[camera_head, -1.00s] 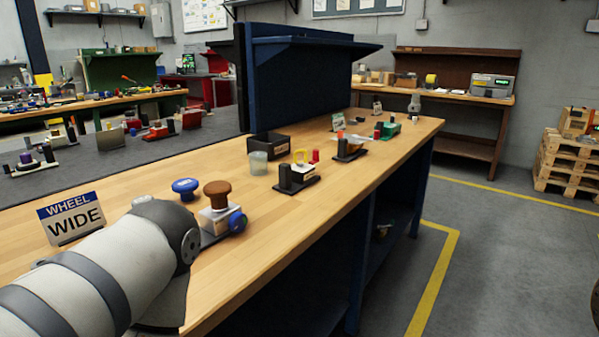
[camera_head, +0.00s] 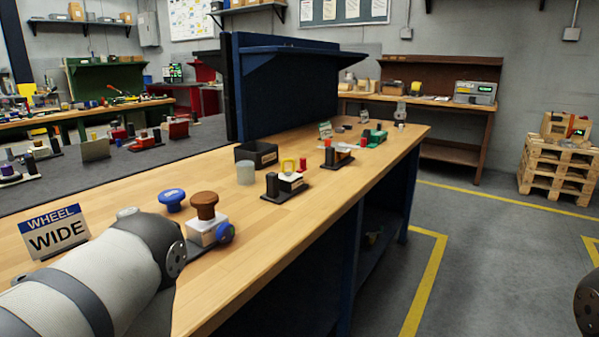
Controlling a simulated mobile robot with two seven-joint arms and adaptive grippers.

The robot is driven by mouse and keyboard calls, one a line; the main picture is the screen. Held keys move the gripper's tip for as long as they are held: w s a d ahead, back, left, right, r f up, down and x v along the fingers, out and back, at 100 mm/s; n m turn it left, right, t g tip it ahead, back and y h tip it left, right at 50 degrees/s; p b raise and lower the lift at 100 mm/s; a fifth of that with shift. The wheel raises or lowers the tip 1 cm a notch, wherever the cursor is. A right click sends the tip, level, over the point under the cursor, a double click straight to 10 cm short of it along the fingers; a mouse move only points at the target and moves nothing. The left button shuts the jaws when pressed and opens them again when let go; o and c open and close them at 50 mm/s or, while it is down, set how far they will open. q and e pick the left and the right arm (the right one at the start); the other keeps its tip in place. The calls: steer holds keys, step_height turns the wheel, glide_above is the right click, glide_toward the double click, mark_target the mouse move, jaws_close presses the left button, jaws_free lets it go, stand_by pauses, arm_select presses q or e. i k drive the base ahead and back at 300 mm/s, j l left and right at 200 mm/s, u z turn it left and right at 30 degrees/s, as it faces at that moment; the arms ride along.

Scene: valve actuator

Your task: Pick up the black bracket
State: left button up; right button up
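No part is clearly recognisable as the black bracket. A black base with a dark upright post (camera_head: 272,184) stands on the wooden workbench (camera_head: 225,275), with a white block and a yellow part on it. A similar dark fixture (camera_head: 330,157) with an orange-red part stands farther back. These are small, and I cannot tell whether either includes the bracket. My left arm reaches in from the lower left over the near bench, but its gripper is not visible. A dark round part of what seems to be my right arm shows at the lower right edge; its gripper is out of view.
A clear cup (camera_head: 245,172) and black bin (camera_head: 256,154) are farther back. The floor right of the bench is open.

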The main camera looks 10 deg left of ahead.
mark_target(285, 180)
steer(key=i+l+u, duration=0.95)
steer(key=l+u, duration=0.2)
steer(key=i+l+u, duration=0.25)
steer(key=l, duration=0.15)
steer(key=l+u, duration=0.6)
steer(key=l, duration=0.25)
steer(key=l+u, duration=0.25)
steer(key=l, duration=0.2)
